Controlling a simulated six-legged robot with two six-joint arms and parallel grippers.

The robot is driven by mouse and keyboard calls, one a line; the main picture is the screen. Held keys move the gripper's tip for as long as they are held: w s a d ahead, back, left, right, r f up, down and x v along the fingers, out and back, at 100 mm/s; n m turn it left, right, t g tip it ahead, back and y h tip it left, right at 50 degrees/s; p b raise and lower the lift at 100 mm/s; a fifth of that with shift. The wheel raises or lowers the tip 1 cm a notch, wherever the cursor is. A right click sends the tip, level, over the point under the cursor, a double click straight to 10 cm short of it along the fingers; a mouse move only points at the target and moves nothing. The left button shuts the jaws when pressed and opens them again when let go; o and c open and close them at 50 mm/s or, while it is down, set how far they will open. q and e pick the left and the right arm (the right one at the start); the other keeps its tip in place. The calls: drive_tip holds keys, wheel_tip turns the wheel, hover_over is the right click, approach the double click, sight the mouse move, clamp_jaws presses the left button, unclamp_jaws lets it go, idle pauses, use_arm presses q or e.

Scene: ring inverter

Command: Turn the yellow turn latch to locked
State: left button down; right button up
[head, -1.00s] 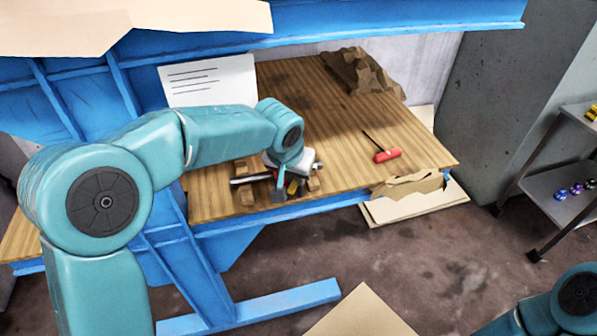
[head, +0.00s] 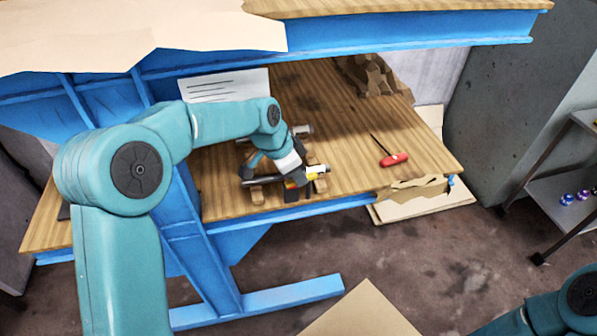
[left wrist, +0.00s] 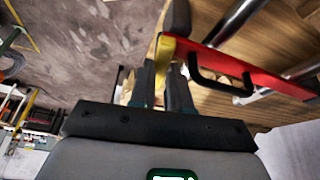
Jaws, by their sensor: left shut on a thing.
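The yellow turn latch (left wrist: 162,56) shows in the left wrist view as a yellow piece at the end of a red part (left wrist: 235,63) with a black handle. The two dark fingers of my left gripper (left wrist: 168,84) are shut on the yellow piece. My wrist hides much of the device, and I cannot read the latch's position. My right gripper is outside both views.
The device's metal tubes rest by wooden blocks (head: 257,194) on the wooden bench (head: 230,190). A red-handled tool (head: 393,160) lies to the right, with free wood between. A blue-edged upper shelf (head: 400,48) overhangs the back. A white sheet (head: 225,86) stands behind my arm.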

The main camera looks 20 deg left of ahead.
use_arm(q)
drive_tip(key=shift+a+m, duration=0.1)
drive_tip(key=shift+m, duration=0.2)
drive_tip(key=c, duration=1.1)
unclamp_jaws()
drive_tip(key=shift+r, duration=0.15)
